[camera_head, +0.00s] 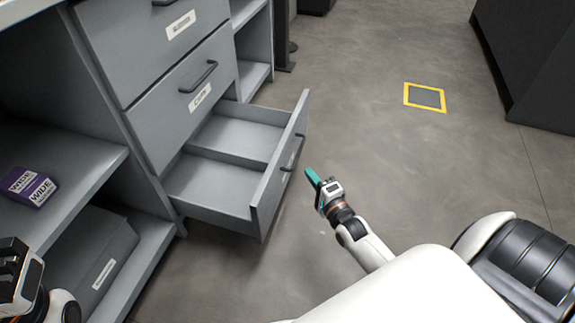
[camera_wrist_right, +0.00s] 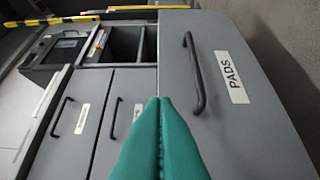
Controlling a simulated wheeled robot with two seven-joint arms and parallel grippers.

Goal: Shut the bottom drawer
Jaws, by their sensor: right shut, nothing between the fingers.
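The bottom drawer (camera_head: 220,180) is pulled out of the grey cabinet in the head view, and its inside looks empty. Its front (camera_head: 283,165) carries a dark bar handle (camera_head: 293,153). My right gripper (camera_head: 312,178) has teal fingers, shut with nothing between them, just right of the drawer front; contact cannot be told. In the right wrist view the shut fingers (camera_wrist_right: 158,135) point at a near grey front (camera_wrist_right: 265,130) with a handle (camera_wrist_right: 194,75) and a label reading PADS (camera_wrist_right: 235,78). My left gripper (camera_head: 12,265) shows partly at the lower left edge; its jaws are unclear.
Two drawers above, the middle (camera_head: 185,105) and the top (camera_head: 150,40), are closed. A purple box (camera_head: 28,187) lies on the left shelf, above a grey case (camera_head: 90,250). Open floor (camera_head: 370,140) with a yellow-framed square (camera_head: 424,97) lies to the right.

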